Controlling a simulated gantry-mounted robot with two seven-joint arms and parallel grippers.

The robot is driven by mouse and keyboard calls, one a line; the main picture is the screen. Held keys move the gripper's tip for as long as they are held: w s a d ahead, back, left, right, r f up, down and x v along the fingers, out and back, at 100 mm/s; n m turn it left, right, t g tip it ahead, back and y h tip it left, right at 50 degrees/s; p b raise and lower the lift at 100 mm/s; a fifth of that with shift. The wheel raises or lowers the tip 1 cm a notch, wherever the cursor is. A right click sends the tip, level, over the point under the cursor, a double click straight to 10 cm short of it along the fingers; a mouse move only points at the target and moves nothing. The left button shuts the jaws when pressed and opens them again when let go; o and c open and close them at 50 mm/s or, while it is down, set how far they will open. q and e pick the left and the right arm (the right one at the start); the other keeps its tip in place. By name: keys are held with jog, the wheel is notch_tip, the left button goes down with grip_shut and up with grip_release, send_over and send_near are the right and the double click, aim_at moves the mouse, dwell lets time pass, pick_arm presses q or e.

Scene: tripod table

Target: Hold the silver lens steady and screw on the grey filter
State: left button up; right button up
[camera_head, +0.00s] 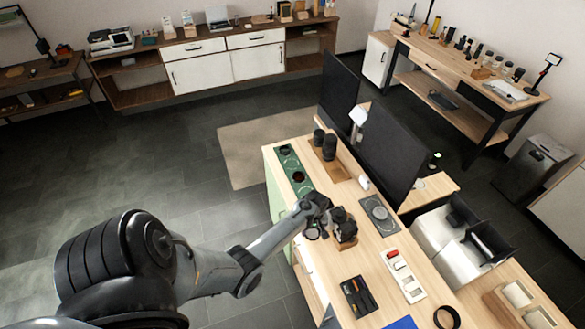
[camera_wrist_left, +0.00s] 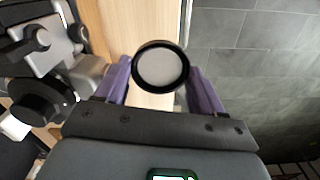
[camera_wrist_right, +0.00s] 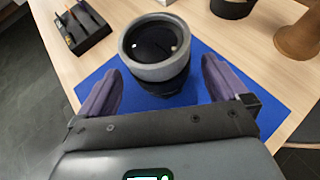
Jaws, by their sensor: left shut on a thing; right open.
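The grey filter (camera_wrist_left: 160,68), a round dark rim around pale grey glass, sits between the purple fingertips of my left gripper (camera_wrist_left: 160,80), which is shut on it. In the head view the left gripper (camera_head: 313,226) is at the bench's left edge, beside a black camera. In the right wrist view the silver lens (camera_wrist_right: 153,72), a dark barrel with a wide silver-grey ring at its upper end, stands upright on a blue mat (camera_wrist_right: 225,80). My right gripper (camera_wrist_right: 162,88) is open, a finger on either side of the lens, with gaps. The lens and right gripper are not seen in the head view.
The black camera (camera_head: 343,226) on its mount stands close right of the left gripper. A black tool tray (camera_head: 358,297) lies left of the mat. A white tray with red and white items (camera_head: 403,275) and dark monitors (camera_head: 390,155) stand farther along the bench.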

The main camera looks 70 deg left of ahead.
pick_arm(q)
jog(key=shift+f+b, duration=1)
jog(key=shift+f, duration=0.4)
pick_arm(e)
jog(key=shift+x, duration=1.45)
jog(key=shift+c, duration=0.2)
jog(key=c, duration=0.7)
pick_arm(q)
jog(key=shift+m, duration=0.6)
jog(key=d+r, duration=0.1)
jog(key=d, duration=0.3)
jog(key=d+r, duration=0.1)
jog(key=d, duration=0.1)
jog(key=shift+w+d+r, duration=0.15)
jog(key=shift+w+r, duration=0.2)
jog(key=shift+w, duration=0.05)
pick_arm(e)
jog(key=shift+o, duration=0.2)
pick_arm(q)
jog(key=w+d+r+m, duration=0.3)
jog(key=d+m, duration=0.1)
jog(key=d, duration=1)
jog(key=w+d+r+m, duration=0.4)
jog(key=d, duration=1.1)
jog(key=w+d+r+m, duration=0.3)
jog(key=w+d, duration=0.1)
jog(key=d, duration=1)
jog(key=shift+w+d+r+m, duration=0.15)
jog(key=shift+d+r+m, duration=0.1)
jog(key=shift+d+m, duration=0.15)
